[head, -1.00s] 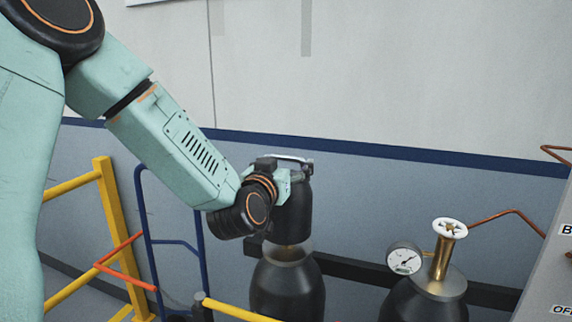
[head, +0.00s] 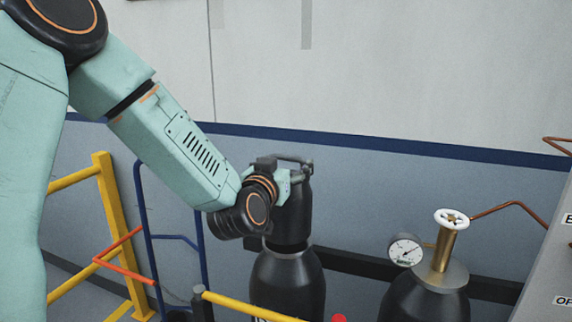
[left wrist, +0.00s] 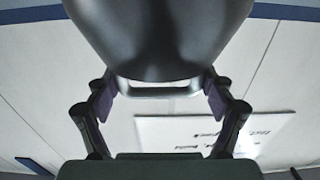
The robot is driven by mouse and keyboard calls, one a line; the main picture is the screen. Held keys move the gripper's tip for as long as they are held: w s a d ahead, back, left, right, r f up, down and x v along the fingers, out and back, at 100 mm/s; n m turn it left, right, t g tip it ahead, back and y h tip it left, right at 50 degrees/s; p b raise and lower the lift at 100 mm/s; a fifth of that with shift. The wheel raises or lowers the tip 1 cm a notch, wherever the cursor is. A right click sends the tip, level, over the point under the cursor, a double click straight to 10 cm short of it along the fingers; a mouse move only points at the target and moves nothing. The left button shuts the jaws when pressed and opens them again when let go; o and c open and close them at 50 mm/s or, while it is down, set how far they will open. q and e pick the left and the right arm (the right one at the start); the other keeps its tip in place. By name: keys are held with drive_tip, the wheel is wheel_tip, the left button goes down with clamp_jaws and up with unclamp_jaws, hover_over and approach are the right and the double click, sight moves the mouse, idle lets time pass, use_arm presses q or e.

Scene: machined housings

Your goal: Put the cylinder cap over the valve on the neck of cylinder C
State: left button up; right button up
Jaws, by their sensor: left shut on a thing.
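The dark cylinder cap (head: 293,217) is upright in the head view, over the neck of a black cylinder (head: 287,285). My left gripper (head: 288,178) is shut on the cap near its top, coming in from the left. The cap's lower rim is at the grey collar of the neck; I cannot tell whether it touches. The valve is hidden. In the left wrist view the cap (left wrist: 160,35) fills the top middle, between the fingers of the left gripper (left wrist: 160,95). The cylinder's letter is not readable. My right gripper is not in view.
A second black cylinder (head: 425,303) to the right has a brass valve with a white handwheel (head: 452,218), a gauge (head: 405,250) and a copper pipe (head: 512,207). A yellow rail (head: 245,309) crosses in front. A grey panel (head: 548,265) stands at right.

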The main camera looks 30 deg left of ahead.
use_arm(q)
drive_tip(key=shift+f+b, duration=0.75)
drive_tip(key=shift+f, duration=0.2)
drive_tip(key=o, duration=1.6)
drive_tip(key=shift+o, duration=0.6)
drive_tip(key=shift+s+f, duration=0.1)
drive_tip(key=shift+f, duration=0.05)
drive_tip(key=v, duration=0.7)
drive_tip(key=shift+s, duration=0.15)
drive_tip(key=shift+d, duration=0.1)
